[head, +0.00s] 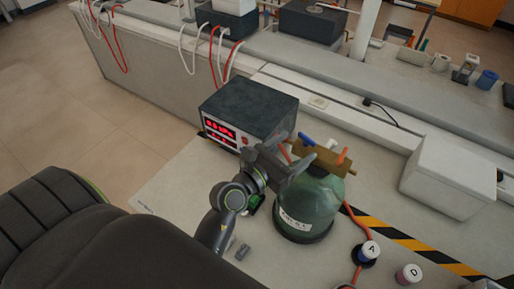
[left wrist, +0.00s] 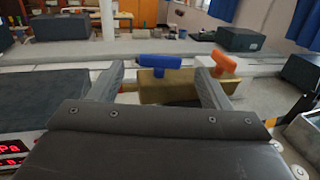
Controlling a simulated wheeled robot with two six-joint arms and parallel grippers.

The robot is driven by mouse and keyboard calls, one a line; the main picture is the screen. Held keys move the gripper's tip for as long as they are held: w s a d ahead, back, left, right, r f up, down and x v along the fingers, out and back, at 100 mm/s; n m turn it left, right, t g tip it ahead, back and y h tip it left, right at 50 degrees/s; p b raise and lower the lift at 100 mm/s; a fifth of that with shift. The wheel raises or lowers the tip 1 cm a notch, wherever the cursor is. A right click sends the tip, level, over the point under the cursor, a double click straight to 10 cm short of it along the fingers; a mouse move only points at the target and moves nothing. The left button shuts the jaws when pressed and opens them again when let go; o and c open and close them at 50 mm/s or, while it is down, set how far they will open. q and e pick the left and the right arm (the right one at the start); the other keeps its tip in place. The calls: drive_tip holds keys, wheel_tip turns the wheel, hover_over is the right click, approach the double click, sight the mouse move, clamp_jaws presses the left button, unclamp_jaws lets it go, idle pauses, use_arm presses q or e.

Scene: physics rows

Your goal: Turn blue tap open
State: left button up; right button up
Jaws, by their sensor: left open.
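The blue tap (head: 307,139) is a small blue handle on a brass block (head: 325,161) on top of a green bottle (head: 305,208). In the left wrist view the blue handle (left wrist: 160,61) lies crosswise between my two fingertips, with a gap on each side. An orange tap (head: 343,156) sits on the same block, and in the left wrist view it (left wrist: 224,63) is just outside the right finger. My left gripper (head: 300,152) is open and empty, close beside the block. I cannot tell how far its tips are from the blue handle. My right gripper is out of view.
A dark-topped meter (head: 249,105) with a red display stands behind left. A white box (head: 451,175) is at the right. Capped pieces marked A (head: 369,251) and D (head: 408,274) stand in front right. A red hose runs from the bottle.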

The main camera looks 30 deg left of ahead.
use_arm(q)
drive_tip(key=b+v, duration=0.3)
drive_tip(key=v, duration=1.1)
drive_tip(key=shift+w, duration=0.1)
